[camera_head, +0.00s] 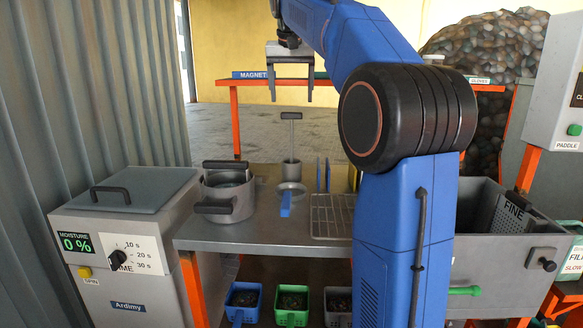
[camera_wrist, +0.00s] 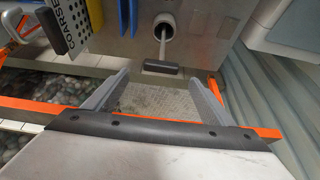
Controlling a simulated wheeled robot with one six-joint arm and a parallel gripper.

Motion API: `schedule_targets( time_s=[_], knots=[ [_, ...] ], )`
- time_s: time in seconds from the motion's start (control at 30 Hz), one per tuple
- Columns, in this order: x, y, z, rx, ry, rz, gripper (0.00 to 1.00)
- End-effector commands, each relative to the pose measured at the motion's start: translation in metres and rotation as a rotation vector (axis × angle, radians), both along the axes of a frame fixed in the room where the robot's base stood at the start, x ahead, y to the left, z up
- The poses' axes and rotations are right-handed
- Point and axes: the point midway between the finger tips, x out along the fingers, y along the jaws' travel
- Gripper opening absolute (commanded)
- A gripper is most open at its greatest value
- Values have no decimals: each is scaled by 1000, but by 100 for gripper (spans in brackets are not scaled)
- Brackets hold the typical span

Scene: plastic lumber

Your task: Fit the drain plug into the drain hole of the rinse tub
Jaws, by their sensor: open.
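A grey rinse tub (camera_head: 471,218) stands at the right in the head view, partly hidden behind my arm. I cannot make out its drain hole. A black knob-like piece (camera_head: 548,265) sits at the tub's front right; I cannot tell whether it is the drain plug. My gripper (camera_head: 291,98) is open and empty, raised above the back of the bench. In the wrist view, its fingers (camera_wrist: 158,76) are spread apart. A dark T-handle on a rod (camera_head: 291,116) stands upright in a small cup below my gripper. That handle also shows in the wrist view (camera_wrist: 160,68).
The bench (camera_head: 262,234) holds a grey pot (camera_head: 238,205), a ring with a blue handle (camera_head: 285,206) and a wire rack (camera_head: 332,214). An orange-framed rail (camera_head: 234,110) stands behind. A FINE basket (camera_head: 510,212) sits in the tub. Several bins (camera_head: 291,305) are below.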

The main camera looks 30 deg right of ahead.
Motion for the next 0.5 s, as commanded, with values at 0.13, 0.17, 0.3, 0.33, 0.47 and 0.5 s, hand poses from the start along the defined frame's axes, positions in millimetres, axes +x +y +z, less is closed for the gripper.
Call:
schedule_targets(
  time_s=[0.13,0.17,0.3,0.33,0.47,0.5],
  knots=[
    [2,-1,-7,1,1,0,77],
    [2,-1,-8,1,1,0,77],
    [6,-3,-25,1,3,0,77],
    [8,-4,-28,0,2,0,77],
    [13,-7,-44,0,2,0,77],
    [14,-8,-48,0,2,0,77]
  ],
)
